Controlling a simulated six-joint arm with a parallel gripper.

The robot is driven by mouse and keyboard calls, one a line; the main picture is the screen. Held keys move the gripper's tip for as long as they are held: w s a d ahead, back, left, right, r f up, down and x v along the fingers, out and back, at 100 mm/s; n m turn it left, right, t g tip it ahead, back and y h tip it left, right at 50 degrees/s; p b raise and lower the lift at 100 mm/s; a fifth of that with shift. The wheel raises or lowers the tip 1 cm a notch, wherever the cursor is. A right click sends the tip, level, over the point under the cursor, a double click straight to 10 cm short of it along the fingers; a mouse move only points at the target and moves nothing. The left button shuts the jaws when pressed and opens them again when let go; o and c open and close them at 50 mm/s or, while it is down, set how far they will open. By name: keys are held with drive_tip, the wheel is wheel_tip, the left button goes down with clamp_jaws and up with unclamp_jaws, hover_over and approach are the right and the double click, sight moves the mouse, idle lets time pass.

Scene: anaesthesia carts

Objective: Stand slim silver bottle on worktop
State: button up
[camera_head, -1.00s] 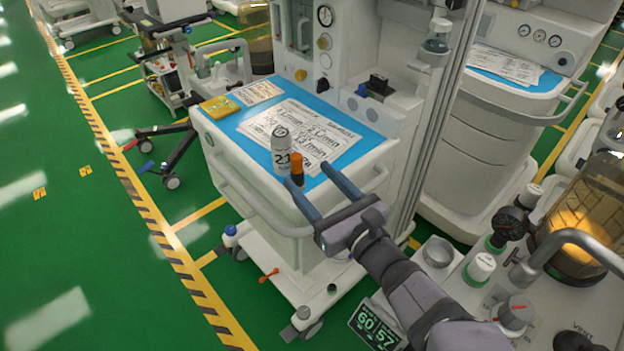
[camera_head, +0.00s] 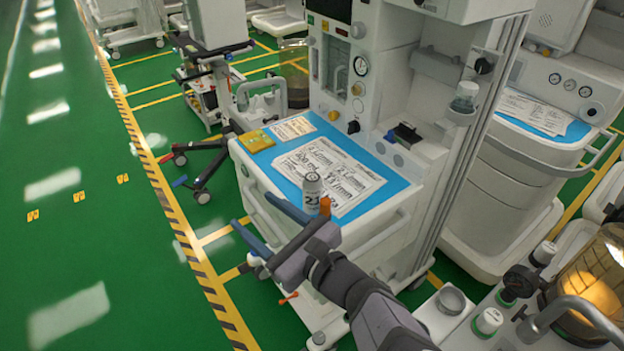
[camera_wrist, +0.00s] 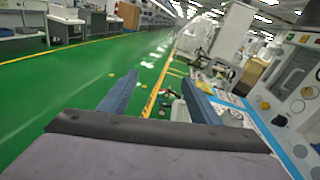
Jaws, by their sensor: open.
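Printed sheets (camera_head: 330,170) cover the middle of the worktop, with a yellow pad (camera_head: 255,140) at its left. A rail runs along the cart's front. Another machine with an amber canister (camera_head: 600,270) stands at the lower right. Green floor is open on the left.

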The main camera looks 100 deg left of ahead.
drive_tip(key=s+d+f+n+h+p, duration=0.1)
drive_tip(key=s+d+f+n+h, duration=0.2)
drive_tip(key=d+n+h, duration=0.1)
drive_tip(key=n+t+y+p, duration=0.1)
drive_tip(key=n+t+y, duration=0.3)
drive_tip(key=n+t, duration=1.15)
approach(314, 187)
drive_tip(key=w+f+n+g, duration=0.1)
drive_tip(key=f, duration=0.1)
drive_tip(key=w+f+n+g, duration=0.2)
drive_tip(key=f, duration=0.1)
drive_tip(key=w+f+n+g, duration=0.1)
drive_tip(key=f, duration=0.2)
drive_tip(key=shift+w+d+f, duration=0.1)
drive_tip(key=shift+w+d, duration=0.2)
drive_tip(key=shift+d, duration=0.05)
wheel_tip(314, 187, up, 5)
drive_tip(key=s+a+n+g+y, duration=0.2)
drive_tip(key=n+y, duration=0.1)
drive_tip(key=n, duration=0.1)
drive_tip(key=shift+w+f+p+x, duration=0.15)
drive_tip(key=shift+p+x, duration=0.75)
drive_tip(key=shift+x, duration=0.95)
drive_tip(key=shift+w+f+p+x, duration=0.15)
drive_tip(key=shift+p+x, duration=0.7)
drive_tip(key=shift+x, duration=1.05)
